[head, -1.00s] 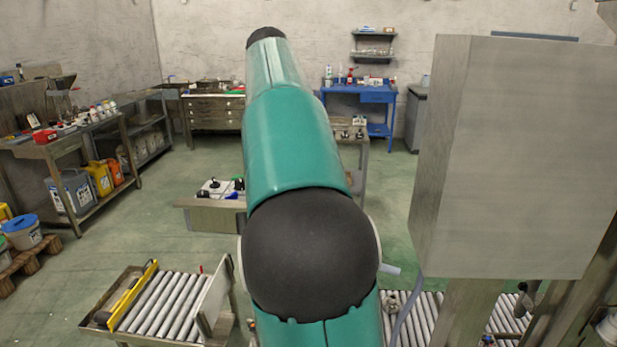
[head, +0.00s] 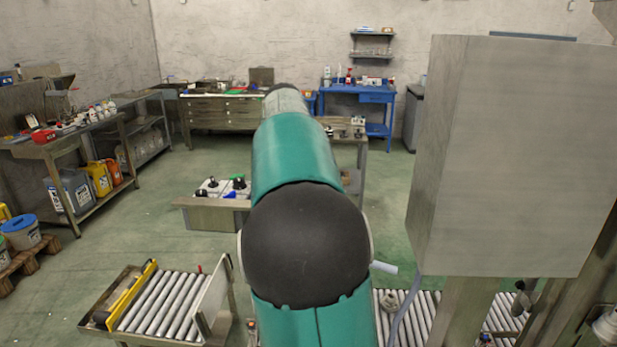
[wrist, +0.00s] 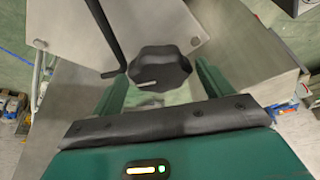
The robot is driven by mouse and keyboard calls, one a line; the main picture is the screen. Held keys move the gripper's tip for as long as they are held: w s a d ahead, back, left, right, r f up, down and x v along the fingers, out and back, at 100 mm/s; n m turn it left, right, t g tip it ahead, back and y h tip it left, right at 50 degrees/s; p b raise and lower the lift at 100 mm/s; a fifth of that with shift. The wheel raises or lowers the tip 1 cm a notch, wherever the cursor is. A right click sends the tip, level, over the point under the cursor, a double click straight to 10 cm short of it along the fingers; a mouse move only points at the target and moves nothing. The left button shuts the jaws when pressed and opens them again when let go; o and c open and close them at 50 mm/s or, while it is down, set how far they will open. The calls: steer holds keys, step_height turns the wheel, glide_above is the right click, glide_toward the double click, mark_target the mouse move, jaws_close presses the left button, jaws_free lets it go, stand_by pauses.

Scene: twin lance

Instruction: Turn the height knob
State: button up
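A black lobed knob (wrist: 160,66) with a pale pointer line shows in the wrist view, in front of a light metal plate (wrist: 80,25). I take it for the height knob, though no label is readable. My gripper (wrist: 161,76) is open, with one green finger to the left of the knob and one to the right. Gaps show between fingers and knob; I cannot tell how deep the knob sits between them. A bent black rod (wrist: 112,45) stands just left of the knob. In the head view my arm hides my gripper and this knob.
A large grey cabinet (head: 515,160) stands close on the right. Roller conveyors (head: 165,302) lie low in front, one with an upright plate (head: 214,297). A low bench (head: 210,217) with dark-knobbed parts is farther back. Open green floor (head: 130,215) lies to the left.

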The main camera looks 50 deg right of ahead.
steer(key=c, duration=0.7)
steer(key=shift+n, duration=0.3)
